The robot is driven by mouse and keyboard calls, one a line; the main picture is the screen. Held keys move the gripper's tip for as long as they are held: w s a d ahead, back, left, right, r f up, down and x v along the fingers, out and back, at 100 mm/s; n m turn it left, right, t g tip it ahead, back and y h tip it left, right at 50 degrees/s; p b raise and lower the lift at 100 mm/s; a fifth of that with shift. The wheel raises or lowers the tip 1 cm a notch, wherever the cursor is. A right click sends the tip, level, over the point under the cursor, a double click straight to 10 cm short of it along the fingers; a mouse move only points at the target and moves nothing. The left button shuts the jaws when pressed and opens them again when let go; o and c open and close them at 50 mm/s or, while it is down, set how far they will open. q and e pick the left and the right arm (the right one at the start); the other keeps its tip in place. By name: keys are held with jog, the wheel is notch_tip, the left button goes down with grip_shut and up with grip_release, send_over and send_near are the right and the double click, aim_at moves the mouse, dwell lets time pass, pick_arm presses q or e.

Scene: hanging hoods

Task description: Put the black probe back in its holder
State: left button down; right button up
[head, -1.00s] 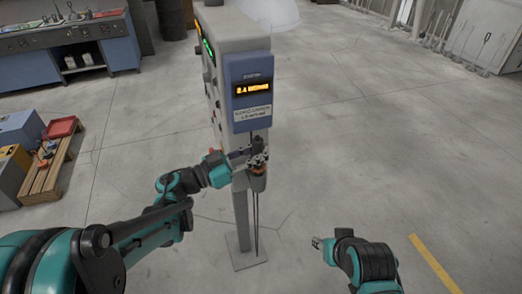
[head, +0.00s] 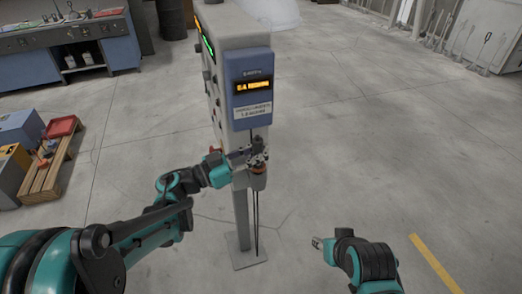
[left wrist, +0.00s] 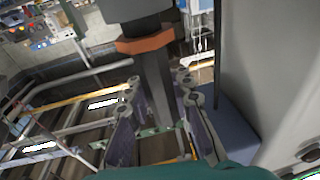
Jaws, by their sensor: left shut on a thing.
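My left gripper (head: 257,153) is at the front of a grey post-mounted unit (head: 240,185), just below its blue display box (head: 252,95). It is shut on the black probe, whose dark shaft (left wrist: 157,90) stands between the fingers in the left wrist view. An orange collar (left wrist: 145,43) and a dark block lie along the probe there. In the head view the orange band (head: 257,168) shows just below the fingers. A pale cup-like part (head: 258,182), perhaps the holder, is right under it; I cannot tell whether the probe is seated. My right gripper (head: 322,243) is low and apart; its jaws are unclear.
Thin dark cables (head: 256,225) hang in front of the post down to its base plate (head: 247,259). A wooden pallet (head: 50,170) with a red tray stands at left, and a blue bench (head: 70,45) behind it.

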pick_arm(q)
jog(key=shift+f, duration=0.2)
jog(key=c, duration=1.3)
grip_release()
jog(key=shift+o, duration=0.2)
